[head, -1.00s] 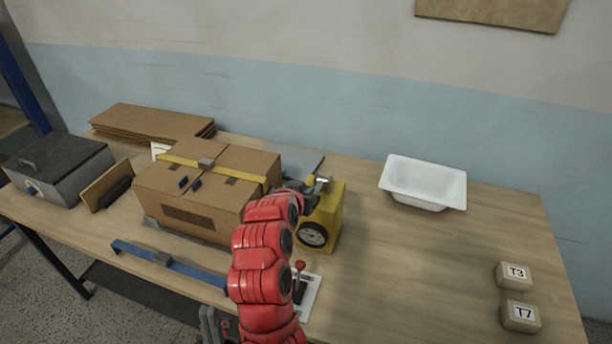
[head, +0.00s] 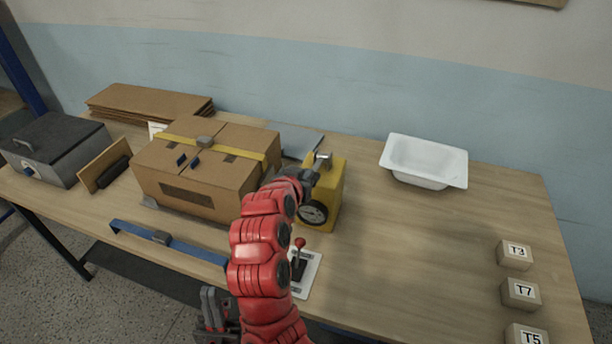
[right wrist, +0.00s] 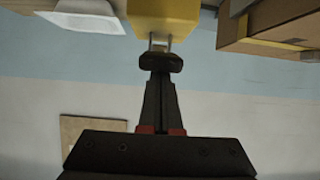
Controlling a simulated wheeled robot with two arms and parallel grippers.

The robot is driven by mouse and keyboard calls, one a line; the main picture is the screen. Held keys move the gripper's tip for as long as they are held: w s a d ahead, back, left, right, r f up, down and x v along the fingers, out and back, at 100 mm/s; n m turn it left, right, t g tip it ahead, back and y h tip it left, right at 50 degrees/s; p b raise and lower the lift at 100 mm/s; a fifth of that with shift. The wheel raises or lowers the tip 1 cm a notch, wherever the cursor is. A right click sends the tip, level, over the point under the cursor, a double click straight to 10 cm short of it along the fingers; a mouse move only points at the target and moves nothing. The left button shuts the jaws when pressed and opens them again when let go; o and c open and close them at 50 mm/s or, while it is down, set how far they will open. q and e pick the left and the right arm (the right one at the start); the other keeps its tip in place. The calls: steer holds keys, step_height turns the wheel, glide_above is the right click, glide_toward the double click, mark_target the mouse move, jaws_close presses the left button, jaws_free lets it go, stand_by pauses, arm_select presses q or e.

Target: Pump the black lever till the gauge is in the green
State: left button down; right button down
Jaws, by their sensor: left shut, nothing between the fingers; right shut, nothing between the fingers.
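The yellow pump box (head: 331,190) stands on the bench, with a round black-rimmed gauge (head: 313,213) on its front. The gauge reading is too small to tell. A metal bracket (head: 323,158) rises from its top. My right gripper (head: 309,177) is at the box's upper left in the head view, partly hidden by my red arm. In the right wrist view its fingers (right wrist: 160,80) are shut and empty, with their tips at the black lever (right wrist: 161,62); I cannot tell whether they touch. My left gripper (head: 211,303) is shut and empty in front of the bench.
A taped cardboard box (head: 205,170) stands close left of the pump. A red-knobbed switch (head: 300,243) sits on a plate in front. A blue bar (head: 165,240) lies along the front edge. A white tub (head: 425,160) and labelled blocks (head: 519,293) are right; the bench between is clear.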

step_height(320, 180, down, 7)
steer(key=s+t+h+b, duration=0.1)
steer(key=t+b, duration=0.3)
steer(key=b, duration=1.2)
steer(key=shift+s+a+t+h, duration=0.2)
steer(key=shift+t+h, duration=0.1)
steer(key=shift+t, duration=0.1)
steer(key=shift+r, duration=0.2)
